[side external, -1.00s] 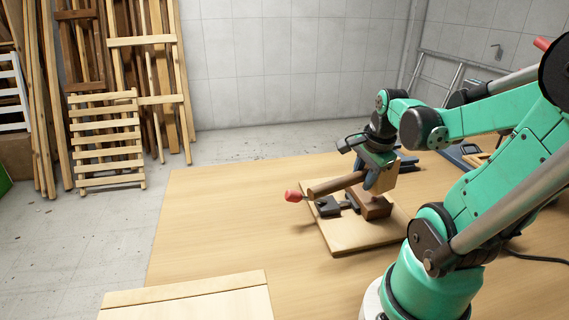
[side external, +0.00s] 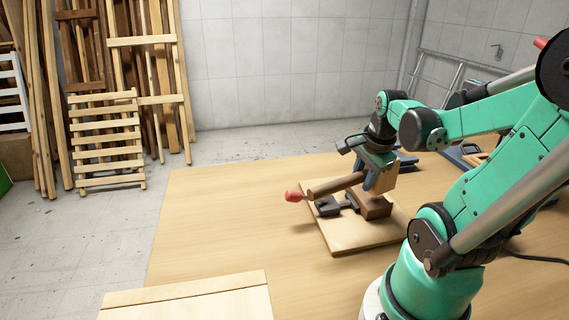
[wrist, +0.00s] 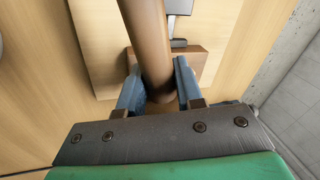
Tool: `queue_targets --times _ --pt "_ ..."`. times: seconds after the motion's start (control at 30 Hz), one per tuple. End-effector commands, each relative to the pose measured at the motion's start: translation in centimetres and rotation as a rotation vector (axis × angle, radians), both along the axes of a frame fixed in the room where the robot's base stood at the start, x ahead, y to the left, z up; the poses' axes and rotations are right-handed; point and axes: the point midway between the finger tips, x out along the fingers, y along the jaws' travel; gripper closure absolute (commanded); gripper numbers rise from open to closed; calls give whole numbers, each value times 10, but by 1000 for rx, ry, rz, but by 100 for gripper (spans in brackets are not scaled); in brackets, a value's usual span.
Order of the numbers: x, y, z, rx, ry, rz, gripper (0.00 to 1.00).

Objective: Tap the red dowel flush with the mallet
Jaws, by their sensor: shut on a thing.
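My gripper (side external: 372,181) is shut on a thick brown wooden cylinder (side external: 335,186), which looks like part of the mallet. It points left, slightly down, above the board. In the wrist view the cylinder (wrist: 148,38) runs up from between the two blue-grey fingers (wrist: 157,80). A red piece (side external: 293,195) sits just past the cylinder's left end; I cannot tell if it is joined to it or is the red dowel. A brown block (side external: 376,209) stands on the board below my gripper; it also shows in the wrist view (wrist: 196,62). No dowel in a hole is visible.
A dark clamp-like tool (side external: 328,207) lies on the pale board (side external: 345,238), close beneath the cylinder. Another pale panel (side external: 190,300) lies at the table's front. The wooden table (side external: 220,225) is clear to the left. Blue and wooden items (side external: 465,155) lie behind at right.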

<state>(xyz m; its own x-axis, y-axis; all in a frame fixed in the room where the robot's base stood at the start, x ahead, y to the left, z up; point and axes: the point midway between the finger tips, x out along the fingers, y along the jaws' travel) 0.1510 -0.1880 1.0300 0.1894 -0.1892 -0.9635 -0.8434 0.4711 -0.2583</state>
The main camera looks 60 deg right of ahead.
Motion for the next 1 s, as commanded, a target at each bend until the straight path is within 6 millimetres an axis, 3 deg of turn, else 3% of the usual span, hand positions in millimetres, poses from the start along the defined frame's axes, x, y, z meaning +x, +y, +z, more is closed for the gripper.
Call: queue_targets --times 0.53,0.8,1.0 --pt "0 1 -1 -1 0 0 100" --pt "1 0 -29 -1 0 0 100" --pt "1 0 -17 -1 0 0 100"
